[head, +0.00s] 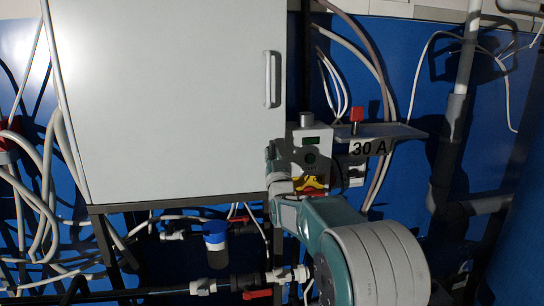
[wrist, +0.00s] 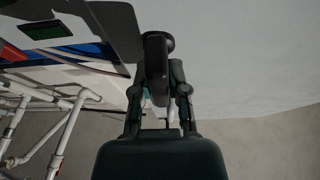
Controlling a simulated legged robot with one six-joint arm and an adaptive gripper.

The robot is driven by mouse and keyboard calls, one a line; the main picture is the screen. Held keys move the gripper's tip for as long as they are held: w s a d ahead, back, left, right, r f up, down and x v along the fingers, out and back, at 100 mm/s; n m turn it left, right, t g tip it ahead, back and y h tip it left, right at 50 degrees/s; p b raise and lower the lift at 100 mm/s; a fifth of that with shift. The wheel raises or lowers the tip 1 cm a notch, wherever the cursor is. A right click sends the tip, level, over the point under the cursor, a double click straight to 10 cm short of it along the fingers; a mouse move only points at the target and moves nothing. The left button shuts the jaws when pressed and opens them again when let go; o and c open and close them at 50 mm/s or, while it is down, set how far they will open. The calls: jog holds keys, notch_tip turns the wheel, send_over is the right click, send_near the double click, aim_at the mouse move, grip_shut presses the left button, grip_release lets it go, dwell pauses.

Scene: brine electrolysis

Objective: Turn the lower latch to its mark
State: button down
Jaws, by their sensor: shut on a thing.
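In the wrist view a dark latch (wrist: 157,48) with a rounded end stands out beside a pale flat surface. My gripper (wrist: 158,82) has its two fingers closed around it. In the head view my gripper (head: 273,155) is at the lower right edge of the large grey cabinet (head: 170,100), and my wrist and arm cover the latch there. The latch's mark cannot be made out in either view.
A box with a small green display (head: 311,141) and a red and yellow switch (head: 313,187) sit close right of my gripper. A shelf (head: 400,130) labelled 30 A holds a red-topped part (head: 357,115). The cabinet has a door handle (head: 272,80). Pipes and red-handled valves (head: 257,294) lie below.

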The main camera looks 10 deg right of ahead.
jog(key=shift+f, duration=0.45)
jog(key=c, duration=0.6)
grip_release()
jog(key=shift+w, duration=0.15)
jog(key=shift+c, duration=0.2)
jog(key=shift+a+r, duration=0.1)
jog(key=shift+r, duration=0.1)
jog(key=v, duration=1.2)
jog(key=s+f+g, duration=0.3)
jog(key=s+g, duration=0.2)
jog(key=s, duration=0.7)
jog(key=s+f+g, duration=0.3)
jog(key=s+g, duration=0.3)
jog(key=s, duration=0.6)
jog(key=s+f+g, duration=0.4)
jog(key=s+g, duration=0.2)
jog(key=s, duration=0.7)
